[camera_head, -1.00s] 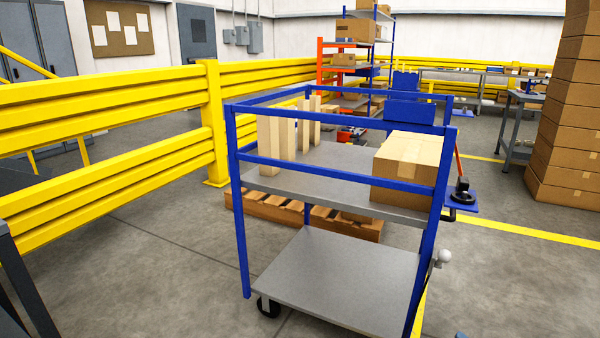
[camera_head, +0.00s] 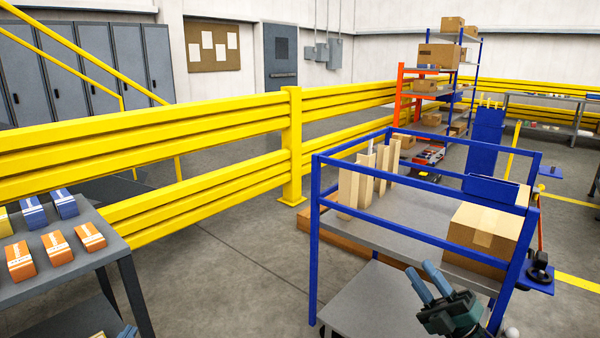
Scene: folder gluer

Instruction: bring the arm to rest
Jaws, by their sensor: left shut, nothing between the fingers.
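My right gripper (camera_head: 420,269) shows at the lower right, in front of the cart. Its two blue fingers point up and to the left, with a gap between them and nothing in it. A small blue tip of my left gripper (camera_head: 128,331) shows at the bottom edge, beside the grey table's leg. It is shut and empty; the rest of it and its arm are out of view.
A blue-framed cart (camera_head: 398,205) stands at right, carrying a cardboard box (camera_head: 483,230) and several pale upright pieces (camera_head: 366,180). A grey table (camera_head: 75,266) with small orange and blue boxes is at left. A yellow guardrail (camera_head: 291,145) runs behind. Floor between table and cart is clear.

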